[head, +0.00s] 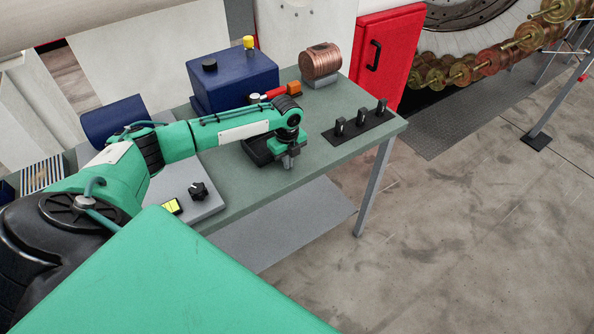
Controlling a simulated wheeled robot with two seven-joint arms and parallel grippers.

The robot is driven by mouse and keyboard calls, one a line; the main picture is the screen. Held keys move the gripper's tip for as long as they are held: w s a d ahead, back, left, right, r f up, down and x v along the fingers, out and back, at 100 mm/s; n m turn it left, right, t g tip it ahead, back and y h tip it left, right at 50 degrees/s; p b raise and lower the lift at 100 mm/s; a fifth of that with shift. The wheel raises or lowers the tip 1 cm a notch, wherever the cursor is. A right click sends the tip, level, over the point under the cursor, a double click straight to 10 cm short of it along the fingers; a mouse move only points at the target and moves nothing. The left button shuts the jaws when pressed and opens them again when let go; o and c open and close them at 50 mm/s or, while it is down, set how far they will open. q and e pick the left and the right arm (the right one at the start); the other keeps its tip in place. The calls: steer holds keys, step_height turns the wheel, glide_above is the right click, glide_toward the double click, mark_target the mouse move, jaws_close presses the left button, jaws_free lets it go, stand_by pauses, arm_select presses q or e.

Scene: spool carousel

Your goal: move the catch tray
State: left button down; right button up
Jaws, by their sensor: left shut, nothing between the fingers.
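A small black tray (257,153), which looks like the catch tray, lies on the green-grey table (318,173) near its front edge. My left arm reaches over the table from the left, and its gripper (288,163) points down at the right side of the tray. The gripper is shut with nothing in it. It hides part of the tray, and I cannot tell whether it touches it. My right gripper is not in view.
A black strip with several clips (362,122) is to the right. A grey panel with a black knob (198,191) is left. A red cabinet (388,50) stands behind.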

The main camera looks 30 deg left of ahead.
arm_select(q)
steer(key=shift+w+a, duration=0.2)
steer(key=shift+a, duration=0.35)
steer(key=shift+d, duration=0.1)
